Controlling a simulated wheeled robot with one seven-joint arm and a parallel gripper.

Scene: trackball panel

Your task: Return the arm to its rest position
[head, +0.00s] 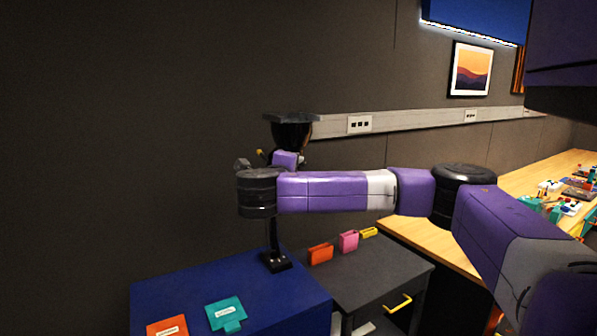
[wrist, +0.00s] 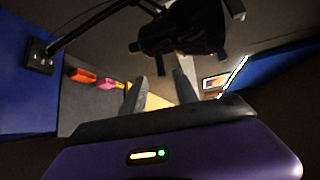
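My purple arm (head: 325,192) stretches leftward across the head view, above a blue-topped surface and a dark drawer cabinet. My gripper (wrist: 158,88) shows in the wrist view with its two grey fingers apart and nothing between them. In the head view the gripper is mostly hidden behind the arm's black end joint, so its fingers cannot be made out clearly there.
A black lamp (head: 292,132) stands close behind my arm's end; its head (wrist: 180,28) looms near the fingers. Blue surface (head: 170,290) holds teal and orange items. Dark cabinet (head: 400,262) bears several small bright holders. A wooden desk (head: 530,178) lies right; the wall is behind.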

